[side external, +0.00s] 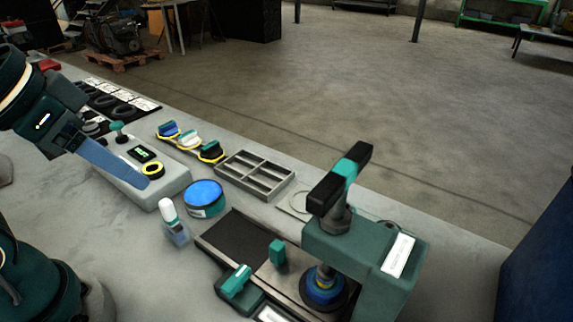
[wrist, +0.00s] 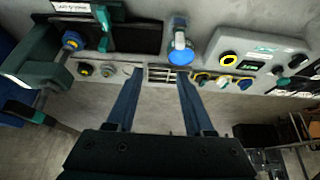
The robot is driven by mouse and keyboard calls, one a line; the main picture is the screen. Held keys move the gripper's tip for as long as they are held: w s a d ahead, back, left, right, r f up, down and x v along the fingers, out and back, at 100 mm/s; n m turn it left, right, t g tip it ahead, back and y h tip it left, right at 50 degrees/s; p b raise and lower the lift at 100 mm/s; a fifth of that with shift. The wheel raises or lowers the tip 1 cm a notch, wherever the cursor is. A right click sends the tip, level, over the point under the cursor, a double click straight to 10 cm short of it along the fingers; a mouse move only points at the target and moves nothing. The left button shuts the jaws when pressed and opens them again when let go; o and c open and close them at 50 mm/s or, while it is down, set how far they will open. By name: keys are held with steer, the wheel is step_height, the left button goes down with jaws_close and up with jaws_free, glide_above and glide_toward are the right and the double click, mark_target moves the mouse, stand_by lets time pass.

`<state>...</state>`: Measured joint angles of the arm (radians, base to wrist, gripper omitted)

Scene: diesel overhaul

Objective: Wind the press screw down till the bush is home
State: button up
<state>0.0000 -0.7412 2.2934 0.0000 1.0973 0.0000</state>
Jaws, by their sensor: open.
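The press stands at the right of the side view, with a teal frame (side external: 400,255) and a thick screw (side external: 338,217) topped by a black and teal cross handle (side external: 342,180). A blue bush (side external: 322,284) with a yellowish part sits under the screw; how far it is seated cannot be told. In the wrist view the press frame (wrist: 28,60) is at the left, with the handle (wrist: 25,112) below it. My gripper (side external: 142,182) is at the left, over the control box, well away from the handle. In the wrist view my gripper (wrist: 160,74) is open and empty.
A blue-topped round tin (side external: 204,196), a white-capped bottle (side external: 171,217) and a divided grey tray (side external: 254,176) stand between my gripper and the press. The control box (side external: 140,180) has a yellow-ringed button. Several coloured yellow-edged pieces (side external: 190,141) lie behind.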

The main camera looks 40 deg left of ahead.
step_height(320, 180, down, 4)
steer(key=shift+r, duration=0.2)
steer(key=c, duration=0.4)
steer(key=shift+s+d+f, duration=0.1)
steer(key=shift+s+d, duration=0.05)
jaws_close()
steer(key=w+d+r+m+h, duration=0.1)
steer(key=w+d+r+h, duration=0.2)
steer(key=w+d+r, duration=0.35)
steer(key=w+d+r+h, duration=0.3)
steer(key=w+d+r, duration=0.1)
steer(key=r, duration=0.6)
steer(key=w+d+f+g, duration=0.1)
steer(key=w+d+f, duration=0.2)
steer(key=d+f, duration=0.5)
steer(key=shift+w+d+f, duration=0.25)
steer(key=shift+d, duration=0.1)
